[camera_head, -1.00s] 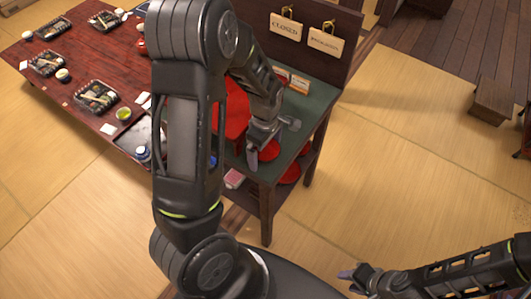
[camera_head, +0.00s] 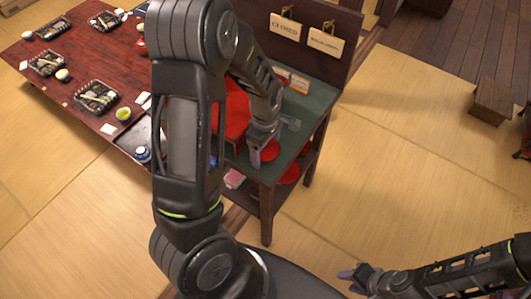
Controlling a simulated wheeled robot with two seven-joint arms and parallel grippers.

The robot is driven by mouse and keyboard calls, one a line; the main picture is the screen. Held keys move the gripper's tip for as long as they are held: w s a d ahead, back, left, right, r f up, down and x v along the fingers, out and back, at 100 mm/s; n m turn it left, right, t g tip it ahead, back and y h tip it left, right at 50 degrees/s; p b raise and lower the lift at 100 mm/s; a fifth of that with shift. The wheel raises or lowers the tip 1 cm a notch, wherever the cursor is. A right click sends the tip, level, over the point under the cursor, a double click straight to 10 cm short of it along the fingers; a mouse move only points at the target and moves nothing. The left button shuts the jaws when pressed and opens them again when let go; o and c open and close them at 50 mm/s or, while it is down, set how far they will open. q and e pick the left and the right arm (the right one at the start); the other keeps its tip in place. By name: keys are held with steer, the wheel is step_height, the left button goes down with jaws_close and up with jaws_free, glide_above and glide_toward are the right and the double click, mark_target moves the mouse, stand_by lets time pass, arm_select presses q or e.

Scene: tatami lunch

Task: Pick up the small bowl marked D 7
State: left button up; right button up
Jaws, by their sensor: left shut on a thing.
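My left gripper (camera_head: 258,152) is over the front part of the green-topped side table (camera_head: 310,105), pointing down. Its fingers are shut on a small red, round, bowl-like thing (camera_head: 270,150), which is partly hidden behind them. No mark such as D 7 can be read on it from here, and I cannot tell whether it touches the table top. My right gripper (camera_head: 357,277) is low at the front right, over the mat floor and away from the table. It is too small to tell whether its fingers are apart.
A red tray-like thing (camera_head: 236,112) lies behind my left arm. Small signs (camera_head: 299,84) stand at the table's back, below hanging plaques (camera_head: 326,41). A red-brown low table (camera_head: 75,75) with food trays is at left. Red round things (camera_head: 290,173) sit under the side table.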

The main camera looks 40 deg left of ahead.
mark_target(265, 155)
arm_select(q)
step_height(265, 155, up, 10)
stand_by(0.6)
stand_by(0.5)
